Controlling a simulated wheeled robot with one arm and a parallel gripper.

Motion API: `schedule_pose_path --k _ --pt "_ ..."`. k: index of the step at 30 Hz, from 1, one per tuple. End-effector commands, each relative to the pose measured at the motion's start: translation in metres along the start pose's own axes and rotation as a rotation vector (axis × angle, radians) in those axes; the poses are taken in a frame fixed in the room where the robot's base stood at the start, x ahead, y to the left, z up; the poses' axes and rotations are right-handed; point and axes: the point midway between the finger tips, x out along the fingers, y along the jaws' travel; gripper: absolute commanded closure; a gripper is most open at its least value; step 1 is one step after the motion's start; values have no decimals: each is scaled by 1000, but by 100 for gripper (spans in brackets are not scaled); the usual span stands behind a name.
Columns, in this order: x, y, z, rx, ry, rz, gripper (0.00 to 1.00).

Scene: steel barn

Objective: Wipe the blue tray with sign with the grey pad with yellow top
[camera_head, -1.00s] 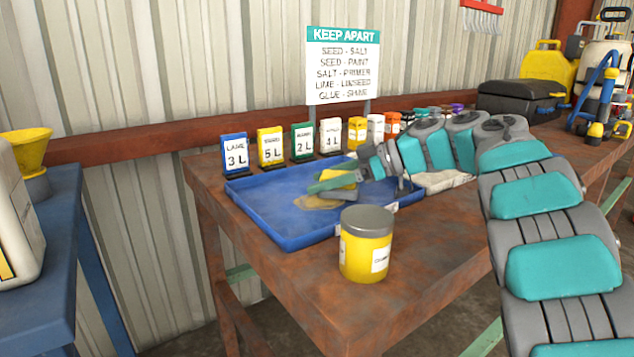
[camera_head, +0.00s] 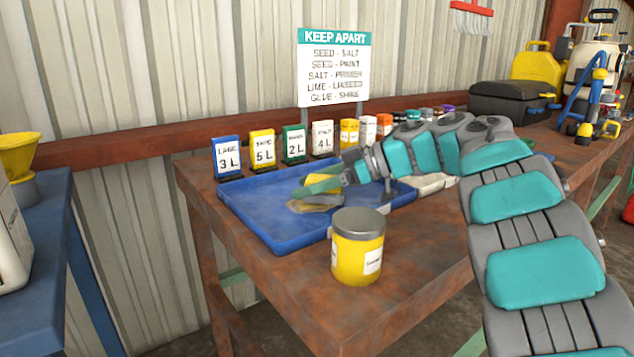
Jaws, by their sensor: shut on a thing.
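The blue tray (camera_head: 262,207) lies on the rusty brown table, with a raised rim and a brownish stain (camera_head: 305,206) on its floor. My gripper (camera_head: 318,186) reaches over the tray from the right and is shut on the grey pad with yellow top (camera_head: 322,181). The pad is low over the tray, right at the stain. Its grey underside is mostly hidden by my gripper, and I cannot tell whether it touches the floor. A white "KEEP APART" sign (camera_head: 333,75) with a teal heading stands behind the tray.
A yellow can with grey lid (camera_head: 358,250) stands close to the tray's front edge. Labelled blue (camera_head: 227,158), yellow (camera_head: 262,150), green (camera_head: 294,145) and white (camera_head: 323,139) containers line the back. A black case (camera_head: 510,103) sits far right. The table's front right is clear.

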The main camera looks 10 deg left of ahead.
Motion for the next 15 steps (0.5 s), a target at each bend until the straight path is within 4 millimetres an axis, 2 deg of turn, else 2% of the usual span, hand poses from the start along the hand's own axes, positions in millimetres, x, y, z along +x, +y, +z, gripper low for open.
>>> schedule_pose_path --k 15 --pt "21 -24 -9 4 -3 -3 86"
